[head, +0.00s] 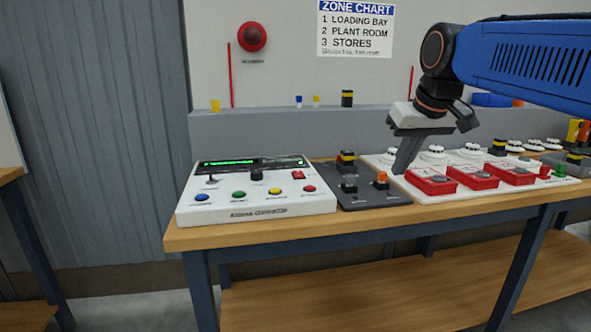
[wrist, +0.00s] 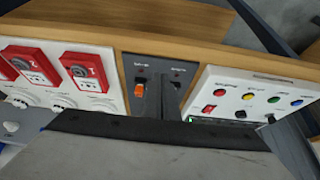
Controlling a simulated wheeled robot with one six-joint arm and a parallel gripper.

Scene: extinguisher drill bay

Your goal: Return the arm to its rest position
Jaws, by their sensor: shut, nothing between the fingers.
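My blue arm (head: 525,55) reaches in from the upper right in the head view, with its wrist bent downward. My gripper (head: 398,172) points down, shut and empty, above the bench between the dark switch panel (head: 375,200) and the board of red call points. In the wrist view, my gripper (wrist: 172,105) shows as a dark narrow shape in front of the dark switch panel (wrist: 152,65). I cannot tell if it touches anything. Part of the white board behind the fingers is hidden.
A white alarm console (head: 255,212) stands left on the wooden bench (head: 300,231). Red call points (head: 433,181) and white detectors (head: 472,151) sit on the right board. A grey ledge (head: 270,128) runs behind. The space above the console is clear.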

